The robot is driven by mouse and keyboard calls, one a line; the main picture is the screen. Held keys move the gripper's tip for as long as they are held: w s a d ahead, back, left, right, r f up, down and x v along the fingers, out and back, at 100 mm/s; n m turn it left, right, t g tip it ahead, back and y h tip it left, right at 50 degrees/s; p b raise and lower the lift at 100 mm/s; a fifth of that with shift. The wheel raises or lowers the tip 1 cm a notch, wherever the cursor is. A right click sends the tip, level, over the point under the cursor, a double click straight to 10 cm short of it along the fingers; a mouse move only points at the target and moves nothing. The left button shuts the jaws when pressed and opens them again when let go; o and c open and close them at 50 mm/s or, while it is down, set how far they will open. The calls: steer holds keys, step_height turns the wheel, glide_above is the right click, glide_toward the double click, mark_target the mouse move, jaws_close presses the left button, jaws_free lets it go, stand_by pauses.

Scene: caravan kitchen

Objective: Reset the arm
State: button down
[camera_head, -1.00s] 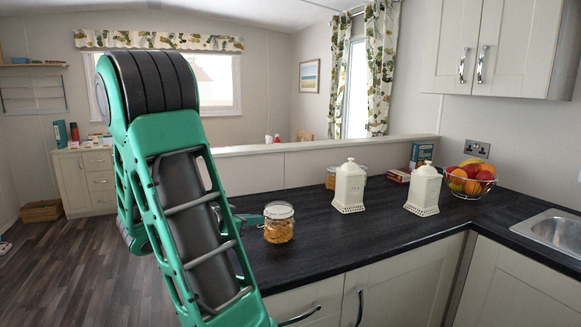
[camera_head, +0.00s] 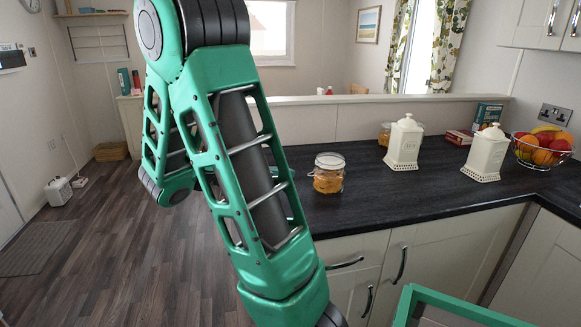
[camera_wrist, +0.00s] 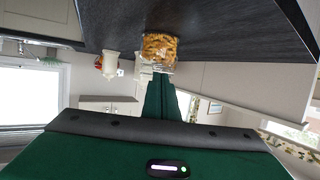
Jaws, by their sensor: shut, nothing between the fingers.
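My gripper (camera_wrist: 160,84) shows in the wrist view as a dark green tapered shape in the lower middle; its fingers are shut and empty. The wrist picture is upside down. My green arm fills the left middle of the head view, and a green part of it shows at the bottom right. In the head view the gripper's fingers cannot be made out. A glass jar of orange-yellow food (camera_head: 329,174) stands on the dark worktop (camera_head: 440,195). The jar (camera_wrist: 160,48) also shows in the wrist view, beyond the fingertips; they look apart, though the gap is hard to judge.
Two white canisters (camera_head: 404,144) (camera_head: 487,154) stand on the worktop, with another jar (camera_head: 385,134) behind. A wire fruit bowl (camera_head: 541,150) is at the right. Cabinets (camera_head: 400,265) are below. The wooden floor (camera_head: 110,220) at left is mostly clear.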

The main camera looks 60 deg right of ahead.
steer(key=shift+w+a+f, duration=0.15)
steer(key=shift+a+f, duration=0.05)
steer(key=shift+a, duration=0.3)
steer(key=s+a+f+n+y, duration=0.1)
steer(key=s+f+y, duration=0.1)
steer(key=s+a+f+n+y, duration=0.1)
steer(key=a+f+y, duration=0.1)
steer(key=shift+s+t, duration=0.35)
steer(key=shift+t, duration=0.05)
steer(key=a+f+n+y, duration=0.1)
steer(key=a, duration=0.1)
steer(key=s+a+n+t+y, duration=0.1)
steer(key=a, duration=0.1)
steer(key=s+a+f+n+y, duration=0.1)
steer(key=a+n+y, duration=0.1)
steer(key=shift+a+f+t, duration=0.3)
steer(key=shift+a+f, duration=0.05)
steer(key=s+a+n+t+y, duration=0.1)
steer(key=a+n+y, duration=0.1)
steer(key=a+n, duration=0.2)
steer(key=s+a+r+n+t+y, duration=0.1)
steer(key=a+n, duration=0.4)
steer(key=a, duration=0.5)
steer(key=s+y, duration=0.1)
steer(key=y, duration=0.1)
steer(key=shift+s+r+y, duration=0.15)
steer(key=shift+s+y, duration=0.15)
steer(key=shift+s+d, duration=0.1)
